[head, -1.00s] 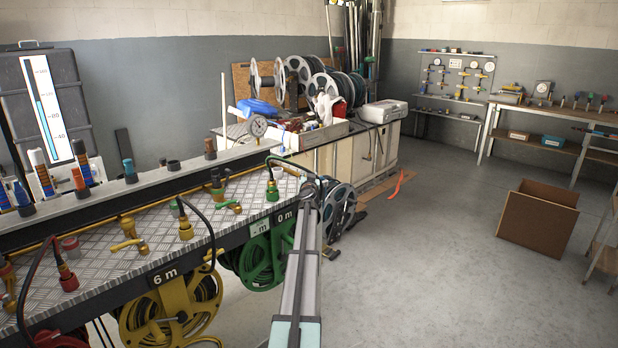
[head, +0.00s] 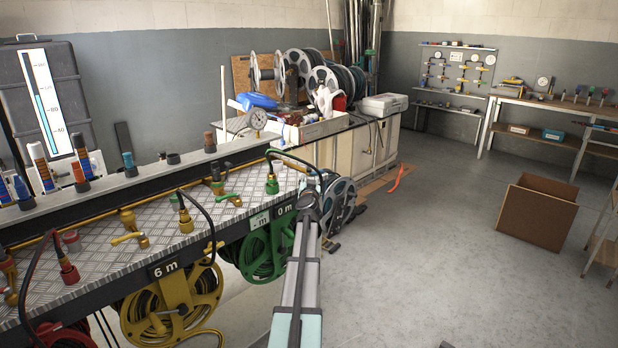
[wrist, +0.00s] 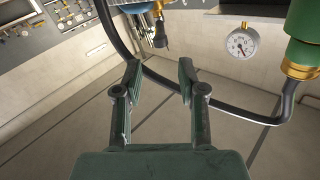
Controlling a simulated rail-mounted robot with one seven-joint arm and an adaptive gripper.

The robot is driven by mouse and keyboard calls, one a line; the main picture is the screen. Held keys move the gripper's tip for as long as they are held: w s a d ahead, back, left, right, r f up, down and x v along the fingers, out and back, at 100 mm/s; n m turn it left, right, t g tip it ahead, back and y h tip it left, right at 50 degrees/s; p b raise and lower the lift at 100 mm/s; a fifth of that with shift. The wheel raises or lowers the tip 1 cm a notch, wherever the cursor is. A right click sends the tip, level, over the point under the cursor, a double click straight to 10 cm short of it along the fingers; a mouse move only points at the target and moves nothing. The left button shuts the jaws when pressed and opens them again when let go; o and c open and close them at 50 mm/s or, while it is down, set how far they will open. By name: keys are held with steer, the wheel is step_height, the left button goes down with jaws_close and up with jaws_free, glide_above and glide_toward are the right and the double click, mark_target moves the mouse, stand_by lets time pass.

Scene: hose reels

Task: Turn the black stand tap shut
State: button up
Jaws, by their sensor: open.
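In the head view my arm reaches to the far end of the tap bench. Its end hides what lies behind it, and no black tap can be made out clearly there.
A green fitting (wrist: 301,38) with a black hose (wrist: 240,112) looping below stands right of my fingers, near a pressure gauge (wrist: 242,42). The bench (head: 158,221) carries yellow, green and red fittings, with hose reels (head: 172,300) beneath. Open floor (head: 430,250) lies to the right.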

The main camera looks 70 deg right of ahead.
steer(key=shift+s+a, duration=0.15)
steer(key=shift+a, duration=0.2)
